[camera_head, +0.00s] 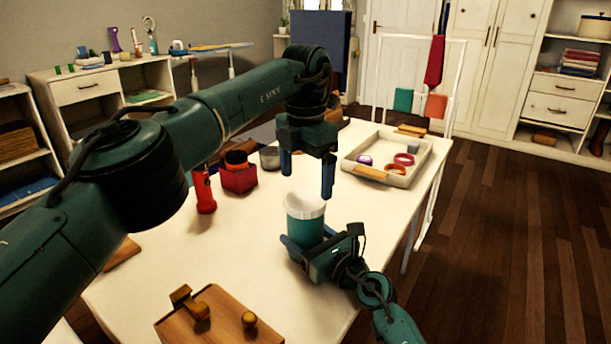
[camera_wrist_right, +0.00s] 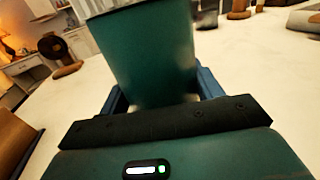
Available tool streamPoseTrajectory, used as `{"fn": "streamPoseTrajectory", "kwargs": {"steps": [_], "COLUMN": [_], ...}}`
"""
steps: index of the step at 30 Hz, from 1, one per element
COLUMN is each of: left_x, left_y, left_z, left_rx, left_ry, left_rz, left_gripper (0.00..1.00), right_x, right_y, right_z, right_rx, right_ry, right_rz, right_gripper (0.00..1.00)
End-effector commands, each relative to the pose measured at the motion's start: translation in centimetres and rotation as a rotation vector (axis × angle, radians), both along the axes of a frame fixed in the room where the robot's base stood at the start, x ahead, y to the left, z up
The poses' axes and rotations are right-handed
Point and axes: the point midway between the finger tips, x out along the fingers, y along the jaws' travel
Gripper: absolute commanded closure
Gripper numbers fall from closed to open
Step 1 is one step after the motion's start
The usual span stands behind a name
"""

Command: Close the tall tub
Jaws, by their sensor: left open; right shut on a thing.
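The tall tub (camera_head: 304,229) is teal with a white band at the top and stands upright on the white table. Whether the white top is a lid or an open rim is hard to tell. My right gripper (camera_head: 312,246) is shut on the tub's lower body from the front right. In the right wrist view the tub's teal side (camera_wrist_right: 150,60) fills the space between the blue fingers. My left gripper (camera_head: 307,178) is open and empty, pointing down above the tub, with its fingertips apart from it.
A red box (camera_head: 238,180), a red flashlight (camera_head: 203,190) and a grey cup (camera_head: 270,158) stand left of the tub. The white table (camera_head: 150,285) has free room around the tub.

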Motion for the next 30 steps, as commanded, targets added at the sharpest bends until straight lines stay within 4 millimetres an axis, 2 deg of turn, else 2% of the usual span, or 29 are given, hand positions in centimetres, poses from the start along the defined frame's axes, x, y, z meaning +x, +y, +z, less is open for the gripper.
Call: {"fn": "streamPoseTrajectory", "kwargs": {"steps": [4,12,15,30], "left_x": [0.0,0.0,0.0,0.0], "left_y": [0.0,0.0,0.0,0.0], "left_z": [0.5,2.7,3.3,3.0], "left_rx": [0.004,0.005,0.002,0.001], "left_ry": [0.001,0.000,-0.001,0.001], "left_rz": [0.094,0.507,0.601,0.641], "left_gripper": [0.11,0.11,0.11,0.11], "right_x": [0.0,0.0,0.0,0.0], "right_y": [0.0,0.0,0.0,0.0], "right_z": [0.0,0.0,0.0,0.0], "right_rx": [-0.001,-0.001,-0.001,0.000], "right_ry": [0.001,0.001,0.001,0.000], "right_rz": [0.000,0.000,0.000,0.000], "right_gripper": [0.99,0.99,0.99,0.99]}}
